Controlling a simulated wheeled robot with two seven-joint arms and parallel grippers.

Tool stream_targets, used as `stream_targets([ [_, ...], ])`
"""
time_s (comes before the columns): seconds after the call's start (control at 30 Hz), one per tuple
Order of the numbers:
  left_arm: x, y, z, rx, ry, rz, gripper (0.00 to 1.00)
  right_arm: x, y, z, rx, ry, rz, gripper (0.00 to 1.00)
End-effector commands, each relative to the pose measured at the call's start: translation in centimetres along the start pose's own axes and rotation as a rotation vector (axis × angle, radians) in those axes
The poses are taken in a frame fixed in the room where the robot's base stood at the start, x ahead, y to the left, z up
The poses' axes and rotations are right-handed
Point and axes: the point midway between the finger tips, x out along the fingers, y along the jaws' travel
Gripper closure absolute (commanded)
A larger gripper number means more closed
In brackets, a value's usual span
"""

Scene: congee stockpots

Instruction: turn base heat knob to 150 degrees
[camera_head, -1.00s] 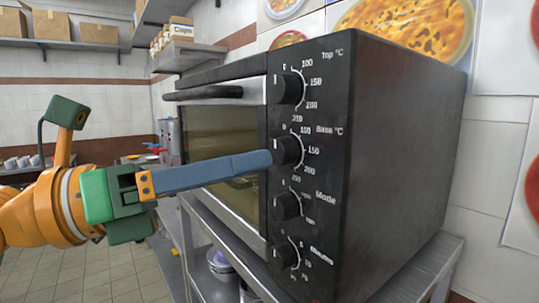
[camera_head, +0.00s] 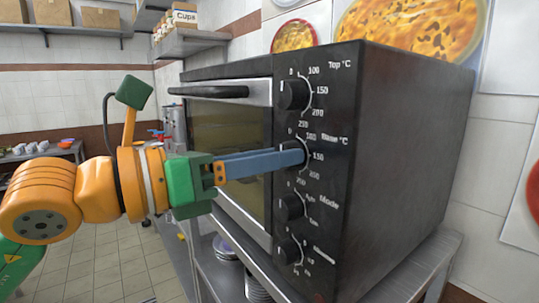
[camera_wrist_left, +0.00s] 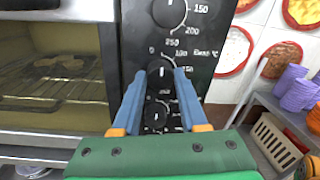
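The black Base °C knob (camera_wrist_left: 160,72) is second from the top on the dark oven front. In the wrist view its white mark looks about upright, near the 0 end of its scale. My left gripper (camera_wrist_left: 161,76) points at the panel, with one blue finger on each side of this knob; whether they touch it I cannot tell. In the head view the left gripper (camera_head: 298,156) reaches the panel from the left, and its finger hides most of the Base knob. My right gripper is not in view.
The Top °C knob (camera_head: 293,94) is just above, the Mode knob (camera_head: 290,207) and a lowest knob (camera_head: 289,250) below. The oven (camera_head: 400,150) stands on a metal table (camera_head: 425,265). Its door handle (camera_head: 208,91) juts out left of the knobs.

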Motion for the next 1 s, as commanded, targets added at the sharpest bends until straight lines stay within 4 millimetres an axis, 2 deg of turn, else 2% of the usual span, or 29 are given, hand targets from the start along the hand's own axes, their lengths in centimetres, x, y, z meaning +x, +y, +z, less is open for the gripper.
stream_targets([
  [0.03,0.0,0.1,0.0,0.000,0.000,0.002,0.78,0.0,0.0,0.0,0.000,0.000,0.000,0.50],
  [0.1,0.0,0.1,0.0,0.000,0.000,0.002,0.97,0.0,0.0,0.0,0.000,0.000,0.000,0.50],
  [0.13,0.0,0.1,0.0,0.000,0.000,0.002,1.00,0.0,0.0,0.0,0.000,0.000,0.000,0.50],
  [0.37,0.0,0.1,0.0,0.014,0.001,0.001,1.00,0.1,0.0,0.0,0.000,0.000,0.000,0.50],
  [0.57,0.0,0.0,-0.1,0.096,0.005,0.001,1.00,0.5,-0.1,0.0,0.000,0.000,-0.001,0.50],
  [1.0,0.0,-0.1,-0.1,0.484,0.026,0.005,1.00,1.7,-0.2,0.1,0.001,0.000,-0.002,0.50],
])
